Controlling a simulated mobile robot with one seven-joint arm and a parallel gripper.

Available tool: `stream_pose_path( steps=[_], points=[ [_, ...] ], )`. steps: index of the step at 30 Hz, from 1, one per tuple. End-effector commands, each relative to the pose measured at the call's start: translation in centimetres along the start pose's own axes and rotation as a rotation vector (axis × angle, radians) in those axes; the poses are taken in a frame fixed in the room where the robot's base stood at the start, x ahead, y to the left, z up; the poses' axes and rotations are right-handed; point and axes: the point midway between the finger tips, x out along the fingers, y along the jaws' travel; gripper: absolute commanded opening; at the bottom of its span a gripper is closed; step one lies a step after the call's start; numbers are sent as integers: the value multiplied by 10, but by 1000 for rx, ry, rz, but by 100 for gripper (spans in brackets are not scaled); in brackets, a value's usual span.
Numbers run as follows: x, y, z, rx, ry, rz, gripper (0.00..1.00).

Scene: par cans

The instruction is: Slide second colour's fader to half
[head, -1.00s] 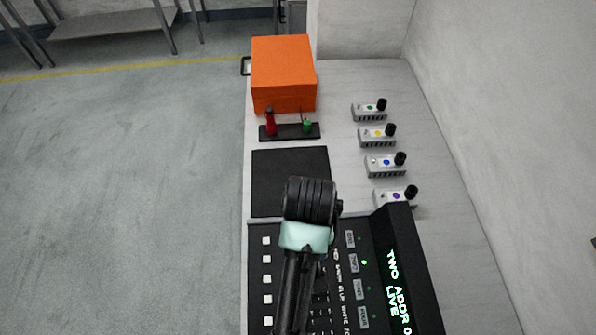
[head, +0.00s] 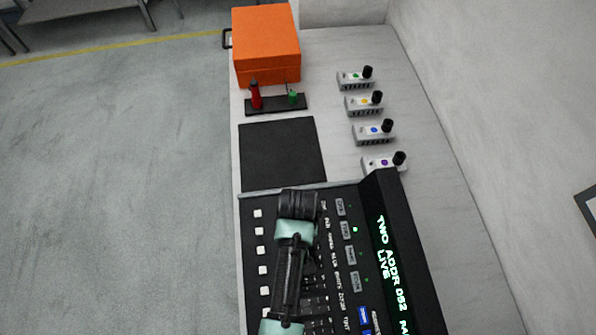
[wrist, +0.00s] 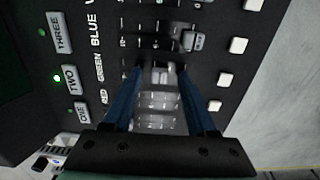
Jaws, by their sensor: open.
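The black lighting desk (head: 257,314) lies at the lower middle of the head view, with my arm over it. In the wrist view, my gripper (wrist: 160,73) is open, its two blue fingers pointing down at the fader panel. A pale fader cap (wrist: 164,76) sits between the fingers, roughly in line with the GREEN label (wrist: 99,67); I cannot tell whether they touch it. A grey cap (wrist: 195,41) stands further right, roughly in line with the BLUE label (wrist: 95,35). Pale shapes nearer the gripper body, around the RED row, are blurred. The head view hides my fingertips.
The TWO button (wrist: 70,79) has a lit green light beside it. The desk's raised display (head: 398,262) reads TWO and LIVE. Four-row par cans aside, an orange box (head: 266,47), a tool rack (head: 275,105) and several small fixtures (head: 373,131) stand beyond.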

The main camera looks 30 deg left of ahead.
Motion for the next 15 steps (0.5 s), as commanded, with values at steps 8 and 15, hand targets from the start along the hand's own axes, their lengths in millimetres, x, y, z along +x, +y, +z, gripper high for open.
stream_pose_path(
  steps=[8, 15],
  points=[
    [0, 0, 0, 0, 1, 0, 38],
    [0, 0, 0, 0, 1, 0, 0]
  ],
)
